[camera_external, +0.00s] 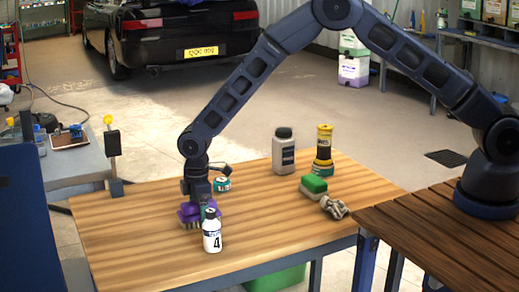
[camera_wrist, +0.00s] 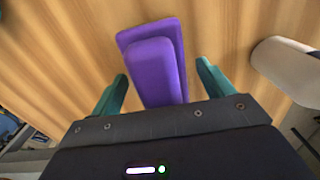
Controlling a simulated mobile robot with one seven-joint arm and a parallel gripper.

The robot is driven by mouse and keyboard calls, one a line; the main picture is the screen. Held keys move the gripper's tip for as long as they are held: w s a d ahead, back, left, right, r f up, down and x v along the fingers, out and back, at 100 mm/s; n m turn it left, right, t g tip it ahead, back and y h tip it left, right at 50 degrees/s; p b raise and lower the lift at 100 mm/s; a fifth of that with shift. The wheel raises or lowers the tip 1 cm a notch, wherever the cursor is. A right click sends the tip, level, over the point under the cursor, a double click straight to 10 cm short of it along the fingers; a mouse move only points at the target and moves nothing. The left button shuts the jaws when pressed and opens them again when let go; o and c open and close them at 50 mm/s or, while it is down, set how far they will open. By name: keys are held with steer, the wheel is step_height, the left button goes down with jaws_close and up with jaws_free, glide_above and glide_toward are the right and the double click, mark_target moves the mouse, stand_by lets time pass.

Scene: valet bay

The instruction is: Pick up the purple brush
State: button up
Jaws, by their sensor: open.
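The purple brush (camera_external: 187,213) stands on the wooden table near its left side, bristles down. In the wrist view the purple brush (camera_wrist: 158,68) lies lengthwise between the two green fingers. My gripper (camera_external: 197,207) points down right over the brush, and part of the brush is hidden behind it. In the wrist view my gripper (camera_wrist: 162,85) is open, with one finger on each side of the brush and a visible gap on both sides. I cannot tell how far the fingertips are above the tabletop.
A white bottle marked 4 (camera_external: 212,234) stands close in front of my gripper; a pale bottle also shows at right in the wrist view (camera_wrist: 290,68). A teal tin (camera_external: 222,184), grey bottle (camera_external: 283,152), yellow-black container (camera_external: 323,148), green-topped brush (camera_external: 314,187) and grey crumpled item (camera_external: 334,207) stand farther off.

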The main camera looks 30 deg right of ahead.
steer(key=c, duration=1.1)
steer(key=shift+r, duration=0.15)
